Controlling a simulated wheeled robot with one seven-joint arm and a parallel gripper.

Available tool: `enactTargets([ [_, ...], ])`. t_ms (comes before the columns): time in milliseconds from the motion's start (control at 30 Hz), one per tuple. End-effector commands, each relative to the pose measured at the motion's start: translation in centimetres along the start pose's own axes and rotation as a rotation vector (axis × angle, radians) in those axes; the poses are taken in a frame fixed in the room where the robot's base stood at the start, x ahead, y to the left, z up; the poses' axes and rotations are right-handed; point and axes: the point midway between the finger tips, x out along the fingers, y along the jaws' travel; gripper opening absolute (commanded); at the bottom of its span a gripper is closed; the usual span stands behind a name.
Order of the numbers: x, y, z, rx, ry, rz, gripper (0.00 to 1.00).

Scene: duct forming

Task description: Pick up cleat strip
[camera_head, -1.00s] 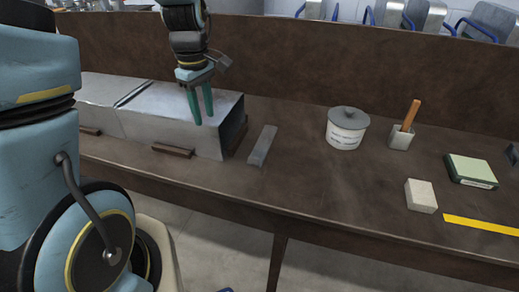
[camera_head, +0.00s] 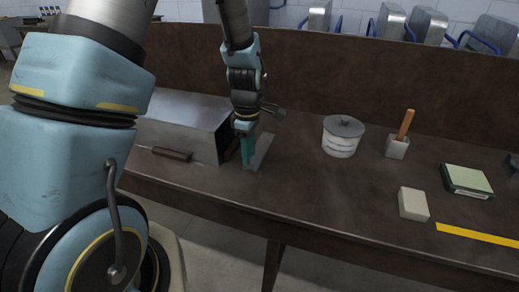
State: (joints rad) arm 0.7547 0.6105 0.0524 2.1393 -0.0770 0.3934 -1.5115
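The cleat strip (camera_head: 262,152) is a flat grey metal strip lying on the brown bench, just right of the metal duct's end. My gripper (camera_head: 247,162) points down with its green fingers over the left side of the strip. The fingers overlap in this view, so their gap is hidden. They cover part of the strip, and I cannot tell whether they touch it.
The metal duct (camera_head: 183,118) stands on the left, with a brown block (camera_head: 172,154) at its front.

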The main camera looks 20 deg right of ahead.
Motion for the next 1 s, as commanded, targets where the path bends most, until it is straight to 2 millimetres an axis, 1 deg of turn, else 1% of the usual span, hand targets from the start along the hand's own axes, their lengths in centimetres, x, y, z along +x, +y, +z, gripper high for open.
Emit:
enactTargets([
  [33,0.5,-0.3,-0.1,-0.001,-0.001,-0.006,0.39],
  [100,1.5,-0.2,-0.1,-0.001,-0.001,-0.004,0.39],
  [200,2.4,-0.2,-0.1,0.0,0.0,-0.003,0.39],
  [300,2.8,-0.2,0.0,0.001,0.0,0.0,0.39],
  [500,2.9,-0.1,0.0,0.0,0.0,0.0,0.39],
  [567,2.9,-0.1,0.0,0.0,0.0,0.0,0.33],
  [800,2.9,-0.2,0.0,0.0,0.0,0.0,0.06],
  [867,2.9,-0.2,0.0,0.0,0.0,0.0,0.0],
  [1000,2.9,-0.2,0.0,0.0,0.0,0.0,0.0],
])
